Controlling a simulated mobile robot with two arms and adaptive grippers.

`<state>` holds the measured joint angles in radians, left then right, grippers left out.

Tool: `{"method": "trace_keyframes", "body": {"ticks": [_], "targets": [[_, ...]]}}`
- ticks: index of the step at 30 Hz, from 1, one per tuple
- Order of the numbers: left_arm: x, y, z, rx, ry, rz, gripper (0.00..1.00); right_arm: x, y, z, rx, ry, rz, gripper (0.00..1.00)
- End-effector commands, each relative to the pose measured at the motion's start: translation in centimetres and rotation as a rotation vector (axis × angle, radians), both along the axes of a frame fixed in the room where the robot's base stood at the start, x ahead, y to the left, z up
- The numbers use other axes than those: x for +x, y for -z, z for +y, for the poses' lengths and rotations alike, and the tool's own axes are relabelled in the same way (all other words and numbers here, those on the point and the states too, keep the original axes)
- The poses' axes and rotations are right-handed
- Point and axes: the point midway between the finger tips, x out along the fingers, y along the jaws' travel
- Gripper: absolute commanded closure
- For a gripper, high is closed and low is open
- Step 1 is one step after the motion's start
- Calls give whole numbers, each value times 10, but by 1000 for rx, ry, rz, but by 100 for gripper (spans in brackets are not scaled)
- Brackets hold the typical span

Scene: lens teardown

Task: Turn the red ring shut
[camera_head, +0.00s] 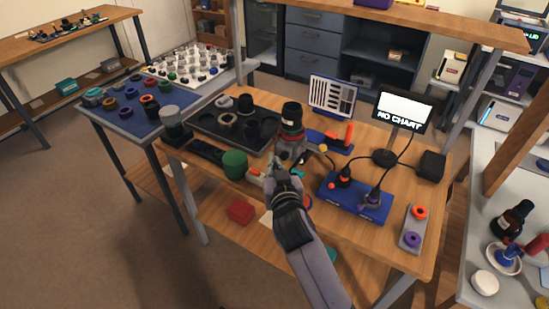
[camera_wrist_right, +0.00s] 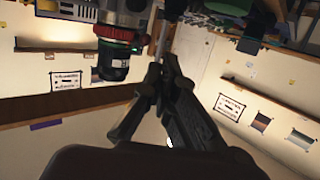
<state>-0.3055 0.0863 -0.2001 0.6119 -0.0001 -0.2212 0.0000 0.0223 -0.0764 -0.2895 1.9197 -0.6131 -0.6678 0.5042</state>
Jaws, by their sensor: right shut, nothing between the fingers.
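A dark lens with a red ring (camera_head: 291,133) stands upright on a grey mount near the middle of the workbench. In the right wrist view the lens shows upside down with its red ring (camera_wrist_right: 119,42) and a small green mark on it. My right gripper (camera_head: 279,165) is just in front of the lens and a little below the ring. In the right wrist view its fingers (camera_wrist_right: 160,68) are together beside the lens, with nothing between them. Whether they touch the lens I cannot tell. My left gripper is in neither view.
A black tray (camera_head: 205,128) with lens parts lies left of the lens, near a green cup (camera_head: 235,164). A blue board (camera_head: 335,206) with cables and a "NO CHART" screen (camera_head: 402,110) stand to the right. A grey strip (camera_head: 407,240) holds orange and purple rings.

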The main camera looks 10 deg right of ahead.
Motion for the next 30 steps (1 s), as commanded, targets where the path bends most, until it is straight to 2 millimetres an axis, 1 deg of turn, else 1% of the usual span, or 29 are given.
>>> {"method": "trace_keyframes", "body": {"ticks": [1,4,6,9,16,26,28,29,30], "targets": [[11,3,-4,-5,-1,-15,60,-10,0,4,4,-2,0,100],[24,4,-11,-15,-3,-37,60,-24,-3,8,2,-2,1,100],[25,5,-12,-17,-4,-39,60,-32,-5,10,1,-2,1,100],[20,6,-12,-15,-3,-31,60,-38,-7,11,1,-1,1,100],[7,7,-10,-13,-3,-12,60,-40,-9,12,0,-1,-1,100],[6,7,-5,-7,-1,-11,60,-40,-8,12,-1,-1,1,100],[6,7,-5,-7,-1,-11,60,-40,0,13,-6,-7,15,100],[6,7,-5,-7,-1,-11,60,-39,7,14,-10,-13,27,100],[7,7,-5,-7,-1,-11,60,-39,20,16,-20,-23,49,100]]}}
